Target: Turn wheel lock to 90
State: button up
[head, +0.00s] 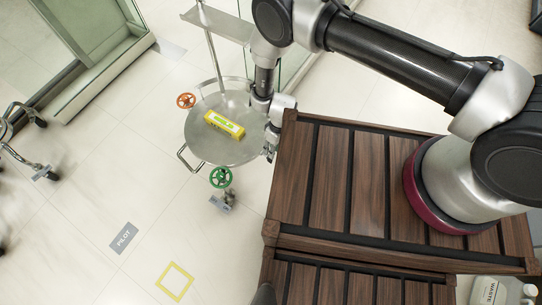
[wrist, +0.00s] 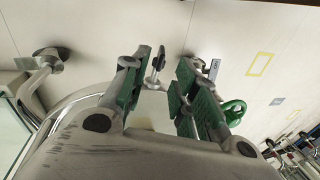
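A green handwheel (head: 221,178) stands at the near edge of a round metal cart (head: 205,148) in the head view. An orange handwheel (head: 186,100) is at the cart's left side. Which part is the wheel lock I cannot tell. My gripper (head: 270,150) hangs at the cart's right rim, up and right of the green wheel, apart from it. In the wrist view my gripper (wrist: 165,65) is open, its green-padded fingers spread with nothing held. Part of a green ring (wrist: 233,108), likely the green handwheel, shows beside the right finger, which partly hides it.
A yellow-green box (head: 224,124) lies on the cart top. A bent metal handle (head: 184,160) juts from its left rim. My arm stands on a slatted wooden surface (head: 330,185) at the right. A glass cabinet (head: 90,60) is upper left.

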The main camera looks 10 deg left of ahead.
aim_at(267, 157)
jog(key=x, duration=0.6)
jog(key=shift+s+f, duration=0.1)
jog(key=shift+f, duration=0.2)
grip_shut()
